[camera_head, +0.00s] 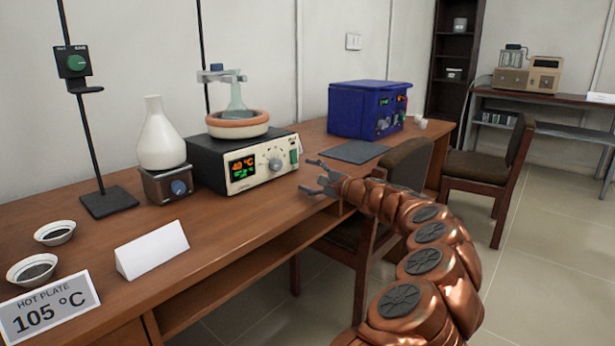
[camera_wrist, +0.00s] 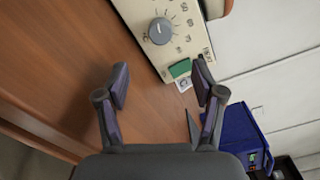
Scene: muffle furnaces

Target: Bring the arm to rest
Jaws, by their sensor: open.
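My gripper (camera_head: 318,178) is at the end of my copper-coloured arm, over the front edge of the wooden bench (camera_head: 215,250). Its fingers are spread apart and nothing is between them. In the wrist view the open gripper (camera_wrist: 165,88) points along the brown bench top (camera_wrist: 60,60) toward the front panel of a hot plate (camera_wrist: 175,30) with a grey knob and a green switch. In the head view this hot plate (camera_head: 240,165) stands just left of my gripper, apart from it.
A flask in a brown bowl (camera_head: 238,122) sits on the hot plate. A white flask (camera_head: 160,135) on a small heater, two dishes (camera_head: 55,232) and a sign (camera_head: 48,308) are left. A blue furnace (camera_head: 366,108) and chairs (camera_head: 485,170) are right. Floor is free at far right.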

